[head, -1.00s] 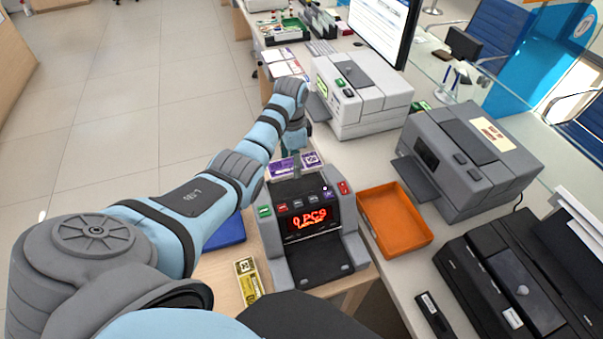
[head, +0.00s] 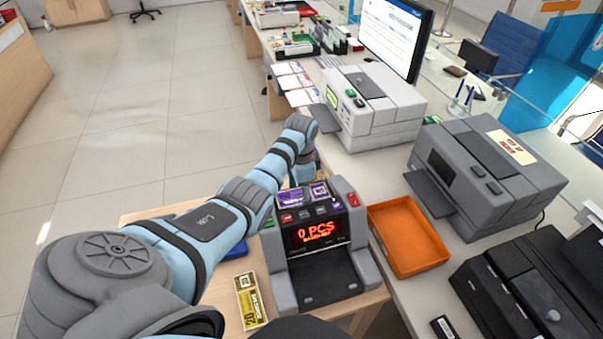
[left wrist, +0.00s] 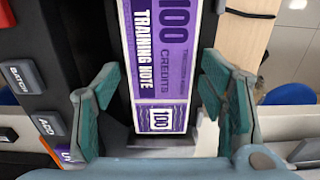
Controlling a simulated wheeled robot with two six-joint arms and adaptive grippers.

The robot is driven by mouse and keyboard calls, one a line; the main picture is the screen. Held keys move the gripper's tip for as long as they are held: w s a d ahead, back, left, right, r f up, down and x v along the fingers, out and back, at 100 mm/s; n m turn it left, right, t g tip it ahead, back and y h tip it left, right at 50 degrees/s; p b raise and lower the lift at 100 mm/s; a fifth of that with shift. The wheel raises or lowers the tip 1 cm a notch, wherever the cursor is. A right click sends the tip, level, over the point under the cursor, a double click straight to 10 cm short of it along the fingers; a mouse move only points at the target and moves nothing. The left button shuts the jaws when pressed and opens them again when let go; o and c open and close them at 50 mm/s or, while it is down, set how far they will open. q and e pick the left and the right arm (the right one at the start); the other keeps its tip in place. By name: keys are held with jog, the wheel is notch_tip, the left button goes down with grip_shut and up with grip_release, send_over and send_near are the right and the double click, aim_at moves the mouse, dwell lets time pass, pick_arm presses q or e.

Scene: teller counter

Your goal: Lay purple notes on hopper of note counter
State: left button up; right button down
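The purple notes (head: 290,197) show at the top of the note counter (head: 365,262), just above its button row, and read as lying on its hopper. In the left wrist view the purple note (left wrist: 160,60) lies face up and straight, marked 100 and "TRAINING NOTE", over the black hopper. My left gripper (left wrist: 160,84) is open, with one teal finger on each side of the note and visible gaps. In the head view its fingers are mostly hidden behind my wrist and the counter. The counter's display reads 0 PCS. My right gripper is in neither view.
A yellow bundle (head: 250,300) lies left of the counter, with a blue item (head: 237,250) beyond it. An orange tray (head: 408,236) stands empty to the right. Grey machines (head: 480,170) and a black printer (head: 530,285) fill the right side.

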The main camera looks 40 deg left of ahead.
aim_at(301, 195)
pick_arm(q)
notch_tip(301, 195, up, 12)
jog(key=p, duration=0.2)
jog(key=shift+r, duration=0.15)
dwell(0.6)
